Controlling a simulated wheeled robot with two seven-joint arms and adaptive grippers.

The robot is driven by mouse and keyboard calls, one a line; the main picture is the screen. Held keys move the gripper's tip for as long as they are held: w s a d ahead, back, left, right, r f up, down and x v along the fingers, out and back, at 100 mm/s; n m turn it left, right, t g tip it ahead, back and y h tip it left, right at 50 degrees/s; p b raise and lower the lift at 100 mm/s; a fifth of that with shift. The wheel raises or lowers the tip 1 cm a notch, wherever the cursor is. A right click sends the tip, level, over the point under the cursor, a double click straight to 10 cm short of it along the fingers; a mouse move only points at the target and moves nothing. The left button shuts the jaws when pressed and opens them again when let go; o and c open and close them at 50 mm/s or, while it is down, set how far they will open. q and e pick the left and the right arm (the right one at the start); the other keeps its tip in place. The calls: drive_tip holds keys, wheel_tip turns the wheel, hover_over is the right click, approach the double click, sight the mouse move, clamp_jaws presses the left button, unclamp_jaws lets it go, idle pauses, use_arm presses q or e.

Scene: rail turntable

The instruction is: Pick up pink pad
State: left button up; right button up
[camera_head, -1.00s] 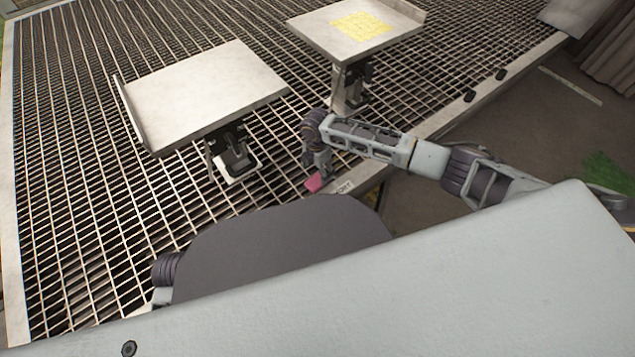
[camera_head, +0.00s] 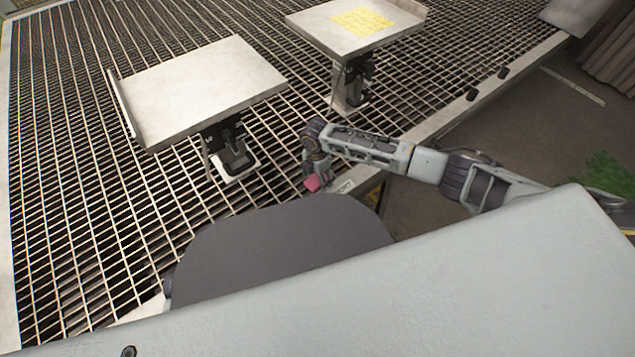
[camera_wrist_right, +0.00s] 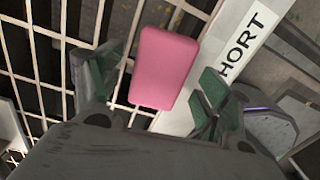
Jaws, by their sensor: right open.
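The pink pad (camera_head: 313,184) is a small rounded block at the front edge of the metal grating in the head view. In the right wrist view the pink pad (camera_wrist_right: 163,68) lies between the two spread green-lined fingers, partly over the grating and partly over a white strip. My right gripper (camera_head: 316,176) is right at the pad, and in the wrist view the open right gripper (camera_wrist_right: 155,95) shows gaps on both sides of it. The head view does not show whether the fingers touch it. My left gripper is not in view.
A white strip lettered "HORT" (camera_wrist_right: 228,65) lies beside the pad. Two raised plates stand on the grating (camera_head: 70,220): a bare one (camera_head: 195,85) and one (camera_head: 320,30) with a yellow patch (camera_head: 362,22). Dark floor (camera_head: 530,130) lies beyond the grating's right edge.

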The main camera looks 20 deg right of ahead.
sight(317, 179)
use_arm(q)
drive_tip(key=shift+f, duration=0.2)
use_arm(e)
drive_tip(key=shift+f, duration=0.2)
drive_tip(key=c, duration=1)
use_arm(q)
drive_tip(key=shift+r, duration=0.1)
use_arm(e)
drive_tip(key=shift+r, duration=0.15)
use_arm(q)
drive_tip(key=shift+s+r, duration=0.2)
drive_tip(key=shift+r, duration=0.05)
use_arm(e)
drive_tip(key=shift+r, duration=0.5)
wheel_tip(317, 179, up, 7)
drive_tip(key=p, duration=0.3)
drive_tip(key=shift+f+p, duration=0.1)
drive_tip(key=shift+p, duration=0.2)
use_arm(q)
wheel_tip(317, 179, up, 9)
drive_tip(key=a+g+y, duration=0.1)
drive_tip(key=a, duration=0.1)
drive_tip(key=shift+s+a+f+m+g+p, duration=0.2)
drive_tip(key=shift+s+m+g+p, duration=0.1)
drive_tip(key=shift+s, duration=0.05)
use_arm(e)
drive_tip(key=shift+r, duration=1)
